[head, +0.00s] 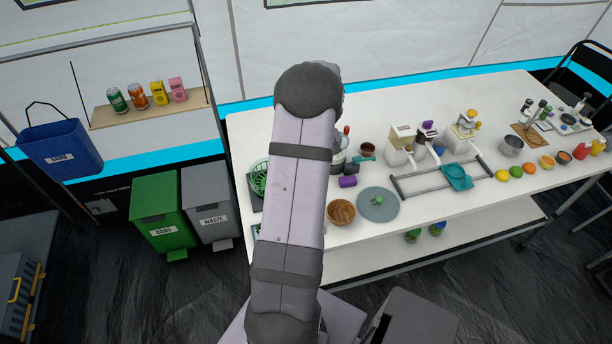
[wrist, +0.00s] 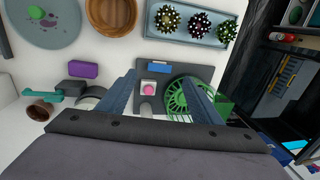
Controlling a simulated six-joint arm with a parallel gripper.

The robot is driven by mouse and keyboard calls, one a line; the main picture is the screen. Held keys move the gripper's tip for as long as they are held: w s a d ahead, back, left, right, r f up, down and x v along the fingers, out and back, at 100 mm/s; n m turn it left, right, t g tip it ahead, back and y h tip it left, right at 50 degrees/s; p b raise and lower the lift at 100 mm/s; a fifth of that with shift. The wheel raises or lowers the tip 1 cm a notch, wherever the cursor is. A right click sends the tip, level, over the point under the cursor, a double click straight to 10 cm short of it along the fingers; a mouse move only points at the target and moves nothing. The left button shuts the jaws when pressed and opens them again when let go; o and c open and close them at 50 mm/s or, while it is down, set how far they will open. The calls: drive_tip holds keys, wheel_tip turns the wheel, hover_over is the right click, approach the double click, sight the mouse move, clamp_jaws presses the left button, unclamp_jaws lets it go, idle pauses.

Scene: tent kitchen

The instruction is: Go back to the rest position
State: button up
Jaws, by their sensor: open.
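My gripper (wrist: 162,98) shows in the wrist view with its two blue-grey fingers apart and nothing between them. It is above the white table (head: 355,125), over a dark board (wrist: 154,53) that carries a pink button and a green round grille (wrist: 180,98). The grille lies partly behind the right finger. In the head view my raised arm fills the middle and hides the gripper and part of the table. The green grille shows there just left of the arm (head: 259,178).
Near the arm stand a wooden bowl (head: 341,212), a grey round plate (head: 378,205), a purple block (head: 347,181) and a bottle (head: 339,158). A tray (wrist: 190,24) holds dark spiky balls. White machines (head: 400,146) and fruit stand farther right. Bins (head: 160,212) stand left of the table.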

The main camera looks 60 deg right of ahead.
idle(0.3)
